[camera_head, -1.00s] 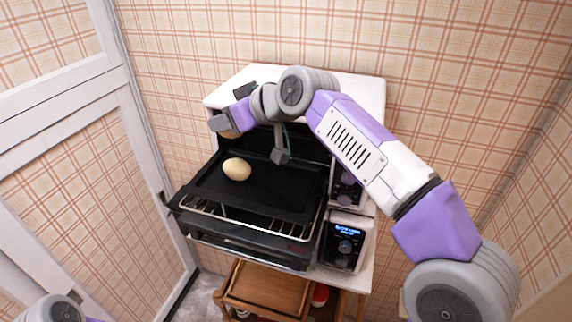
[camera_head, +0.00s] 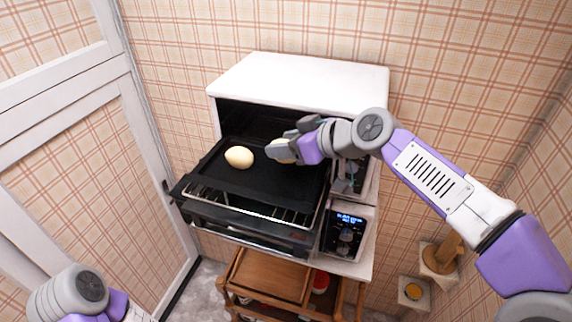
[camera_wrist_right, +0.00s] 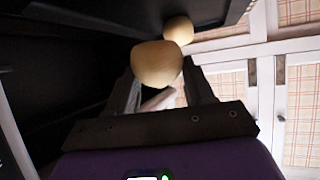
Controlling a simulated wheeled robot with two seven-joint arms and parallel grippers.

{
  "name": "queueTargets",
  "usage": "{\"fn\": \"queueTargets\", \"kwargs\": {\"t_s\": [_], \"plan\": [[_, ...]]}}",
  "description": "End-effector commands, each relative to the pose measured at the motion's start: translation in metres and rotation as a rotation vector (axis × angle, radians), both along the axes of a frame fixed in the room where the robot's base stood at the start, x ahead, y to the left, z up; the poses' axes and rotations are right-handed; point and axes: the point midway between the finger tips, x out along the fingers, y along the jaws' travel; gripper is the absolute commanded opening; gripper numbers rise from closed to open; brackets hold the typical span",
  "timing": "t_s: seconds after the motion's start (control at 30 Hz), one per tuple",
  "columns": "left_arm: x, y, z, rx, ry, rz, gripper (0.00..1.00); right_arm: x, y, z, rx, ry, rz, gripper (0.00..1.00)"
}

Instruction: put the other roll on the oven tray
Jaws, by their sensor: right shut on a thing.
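The black oven tray (camera_head: 240,183) is pulled partly out of the open oven. One pale roll (camera_head: 239,157) lies on its left half. My right gripper (camera_head: 281,150) is shut on the other roll (camera_wrist_right: 157,66) at the tray's right side. Only a bit of the held roll shows between the fingers in the head view, and I cannot tell whether it touches the tray. In the right wrist view, the held roll sits between the fingers with the first roll (camera_wrist_right: 178,30) just beyond it. My left arm shows at the lower left, its gripper out of view.
The white oven (camera_head: 300,82) has its door down, with a wire rack (camera_head: 250,209) under the tray. The control panel (camera_head: 345,236) is at its right. A wooden cart (camera_head: 268,275) stands below. Plaid walls and a white door (camera_head: 60,130) close in the sides.

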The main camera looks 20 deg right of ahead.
Motion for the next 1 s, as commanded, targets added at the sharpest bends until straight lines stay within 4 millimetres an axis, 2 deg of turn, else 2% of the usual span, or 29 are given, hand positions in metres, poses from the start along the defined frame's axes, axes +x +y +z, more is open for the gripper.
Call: {"fn": "queueTargets", "kwargs": {"t_s": [0.17, 0.4, 0.63, 0.67, 0.8, 0.83, 1.0], "plan": [[0.0, 0.0, -0.002, 0.0, 0.0, 0.0, 0.95, 0.0, 0.0, -0.015, 0.0, 0.0, 0.0, 0.22], [0.0, 0.0, -0.009, 0.0, 0.0, 0.0, 0.95, 0.0, 0.001, -0.047, 0.0, 0.0, 0.001, 0.22], [0.0, 0.0, -0.008, 0.0, 0.0, 0.0, 0.95, 0.0, 0.0, -0.049, 0.0, 0.0, -0.001, 0.22], [0.0, 0.0, -0.008, 0.0, 0.0, 0.0, 0.95, 0.0, 0.0, -0.049, -0.001, 0.001, 0.0, 0.54], [0.0, 0.0, -0.008, 0.0, 0.0, 0.0, 0.95, 0.0, 0.0, -0.049, -0.001, 0.001, 0.0, 0.75], [0.0, 0.0, -0.008, 0.0, 0.0, 0.0, 0.95, 0.0, 0.0, -0.049, -0.001, 0.001, 0.0, 0.78], [0.0, 0.0, -0.008, 0.0, 0.0, 0.0, 0.95, 0.0, 0.0, -0.049, 0.0, 0.0, 0.0, 0.78]]}}
